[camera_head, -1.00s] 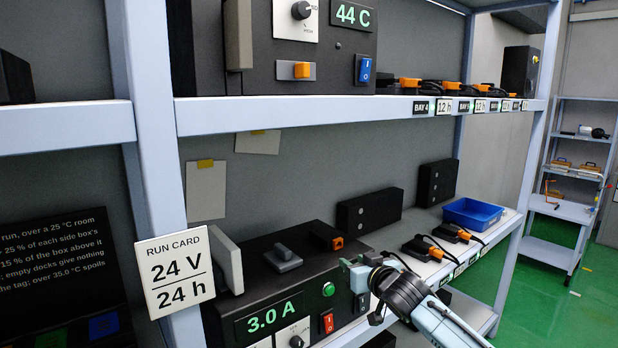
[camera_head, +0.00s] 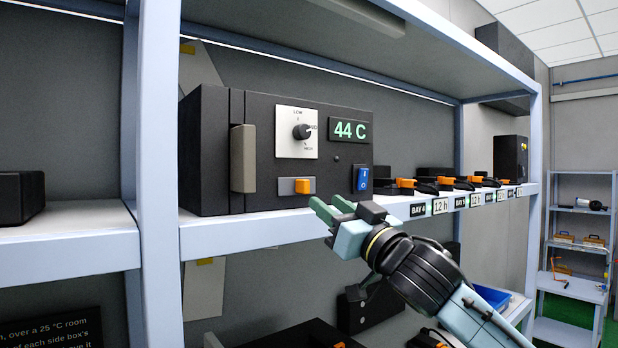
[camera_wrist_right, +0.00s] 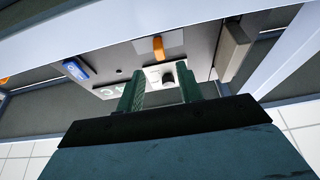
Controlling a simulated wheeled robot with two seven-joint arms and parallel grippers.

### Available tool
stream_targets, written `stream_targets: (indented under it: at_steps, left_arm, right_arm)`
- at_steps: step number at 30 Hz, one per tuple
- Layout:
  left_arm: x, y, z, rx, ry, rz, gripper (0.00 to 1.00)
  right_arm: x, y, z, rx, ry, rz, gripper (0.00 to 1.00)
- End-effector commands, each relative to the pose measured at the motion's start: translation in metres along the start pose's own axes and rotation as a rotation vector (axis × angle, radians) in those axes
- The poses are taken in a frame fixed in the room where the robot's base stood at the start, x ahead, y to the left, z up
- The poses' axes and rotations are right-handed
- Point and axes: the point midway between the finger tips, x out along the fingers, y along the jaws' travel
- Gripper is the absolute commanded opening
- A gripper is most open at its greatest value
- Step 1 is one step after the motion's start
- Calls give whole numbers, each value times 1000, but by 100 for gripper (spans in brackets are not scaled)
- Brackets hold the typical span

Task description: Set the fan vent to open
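A black box (camera_head: 220,130) on the upper shelf reads "44 C". No part on it carries a readable "fan vent" label. A grey-brown upright bar (camera_head: 243,158) stands at the left of the front face, beside a round dial (camera_head: 301,132). My right gripper (camera_head: 332,207) is just below and in front of the slider, apart from the box. In the right wrist view its fingers (camera_wrist_right: 160,92) are spread with nothing between them, and the slider (camera_wrist_right: 158,48) shows beyond them. My left gripper is out of view.
A blue rocker switch (camera_head: 362,178) sits right of the slider. The shelf's front edge (camera_head: 235,232) runs below the box, close to my right gripper. An upright post (camera_head: 158,150) stands at left. Orange-ended docks (camera_head: 405,184) line the shelf at right.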

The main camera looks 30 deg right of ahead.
Motion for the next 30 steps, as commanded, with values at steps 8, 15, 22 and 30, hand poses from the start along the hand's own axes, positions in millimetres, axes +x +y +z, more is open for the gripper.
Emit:
stream_targets:
  at_steps: [8,15,22,30]
  left_arm:
    - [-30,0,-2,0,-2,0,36]
    - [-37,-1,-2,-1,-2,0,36]
    - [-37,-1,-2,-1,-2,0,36]
    - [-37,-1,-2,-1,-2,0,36]
  right_arm:
    - [55,0,-4,2,1,2,36]
    - [73,0,0,0,-1,1,36]
    - [74,0,1,-1,-1,1,36]
    - [74,0,1,-1,-1,1,9]
